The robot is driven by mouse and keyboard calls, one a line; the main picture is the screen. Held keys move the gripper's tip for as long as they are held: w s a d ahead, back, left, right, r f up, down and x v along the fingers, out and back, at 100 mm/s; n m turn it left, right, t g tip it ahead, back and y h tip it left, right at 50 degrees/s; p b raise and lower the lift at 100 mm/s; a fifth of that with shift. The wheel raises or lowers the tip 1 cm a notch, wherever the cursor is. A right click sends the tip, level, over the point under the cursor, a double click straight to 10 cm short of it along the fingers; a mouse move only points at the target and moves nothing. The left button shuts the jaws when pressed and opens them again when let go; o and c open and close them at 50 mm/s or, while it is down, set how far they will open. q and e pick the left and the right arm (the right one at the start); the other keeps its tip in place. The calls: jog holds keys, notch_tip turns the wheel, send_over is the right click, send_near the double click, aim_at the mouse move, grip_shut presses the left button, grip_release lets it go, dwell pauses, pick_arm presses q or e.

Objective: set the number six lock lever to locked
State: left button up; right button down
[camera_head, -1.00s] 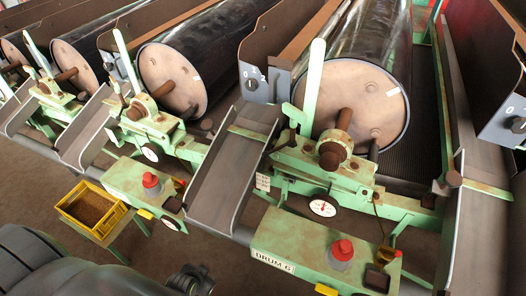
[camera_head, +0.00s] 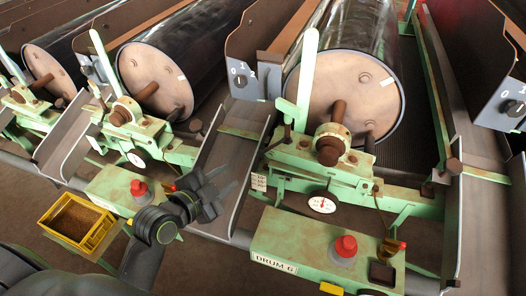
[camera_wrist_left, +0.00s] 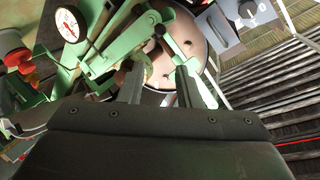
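The number six station has a green box with a "DRUM 6" label (camera_head: 275,263). Above it stands a tall pale green lever (camera_head: 307,80), upright and leaning slightly right, left of the drum's round end plate (camera_head: 345,95). I cannot read a locked mark on it. My left gripper (camera_head: 226,180) is open and empty over the grey chute left of this station, apart from the lever. In the left wrist view its two fingers (camera_wrist_left: 165,88) are spread, with green machine parts, a drum end and a dial (camera_wrist_left: 70,23) beyond. My right gripper is not in view.
A red button (camera_head: 345,246) and a brass part with an orange tip (camera_head: 393,246) sit on the drum six box. A dial (camera_head: 321,204) hangs above it. A grey chute (camera_head: 228,160) lies to the left. A yellow crate (camera_head: 78,222) stands at lower left.

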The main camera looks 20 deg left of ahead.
aim_at(262, 153)
pick_arm(q)
jog(key=p+x, duration=0.2)
jog(key=x, duration=1.5)
jog(key=shift+w+p, duration=0.1)
jog(key=shift+p, duration=0.3)
jog(key=shift+c, duration=0.4)
grip_shut()
